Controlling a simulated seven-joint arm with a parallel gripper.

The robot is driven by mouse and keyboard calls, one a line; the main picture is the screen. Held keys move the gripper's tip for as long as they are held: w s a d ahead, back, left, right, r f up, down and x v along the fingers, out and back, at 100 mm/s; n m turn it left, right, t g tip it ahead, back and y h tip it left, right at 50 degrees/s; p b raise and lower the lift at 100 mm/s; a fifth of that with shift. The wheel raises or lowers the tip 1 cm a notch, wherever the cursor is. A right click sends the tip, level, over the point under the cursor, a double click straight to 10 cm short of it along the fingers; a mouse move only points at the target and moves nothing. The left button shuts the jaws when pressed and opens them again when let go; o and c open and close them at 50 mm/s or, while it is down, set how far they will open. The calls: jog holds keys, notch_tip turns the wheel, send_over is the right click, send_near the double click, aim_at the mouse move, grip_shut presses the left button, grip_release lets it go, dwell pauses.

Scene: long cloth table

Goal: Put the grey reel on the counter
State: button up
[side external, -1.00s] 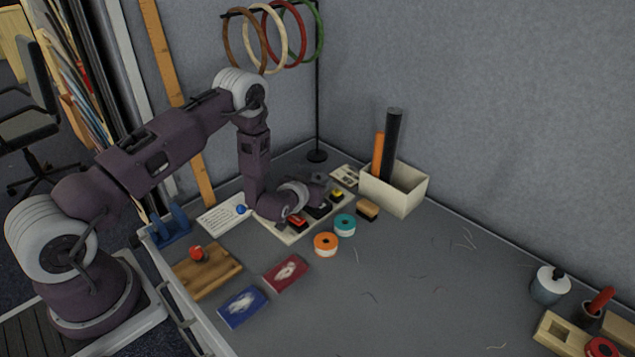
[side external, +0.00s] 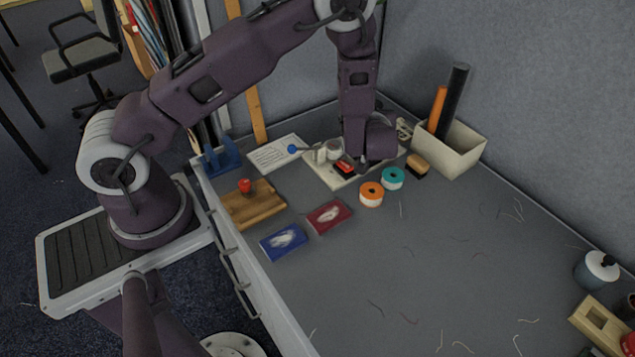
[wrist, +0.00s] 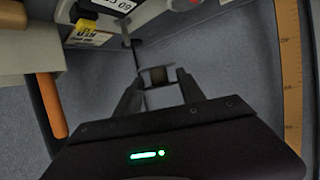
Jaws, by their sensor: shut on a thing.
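In the wrist view my gripper (wrist: 158,90) is shut on a small dull grey-brown thing (wrist: 158,74), which looks like the grey reel; its full shape is hard to make out. The jaws point toward the back walls. In the side view my wrist is low over the right end of the pale tray (side external: 316,174), and it hides the fingers and what they hold. The counter (side external: 430,255) is the dark grey table top, with a broad bare area right and front of the tray.
An orange reel (side external: 371,194) and a teal reel (side external: 392,178) stand near the tray. Red (side external: 329,215) and blue (side external: 283,242) packets and a wooden board (side external: 253,205) lie in front.

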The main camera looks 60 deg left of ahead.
aim_at(315, 197)
jog(key=s+d+f+n+g+y, duration=0.1)
jog(key=s+d+n+g, duration=0.25)
jog(key=s, duration=0.45)
jog(key=s+d+n+g+y, duration=0.1)
jog(key=s+d+n+g, duration=0.2)
jog(key=s, duration=0.5)
jog(key=shift+g, duration=0.35)
jog(key=f, duration=0.7)
jog(key=a+f, duration=0.1)
jog(key=f, duration=0.2)
jog(key=shift+s+f, duration=0.15)
jog(key=shift+s, duration=0.05)
jog(key=o, duration=1)
jog(key=shift+f, duration=0.1)
jog(key=shift+o, duration=0.2)
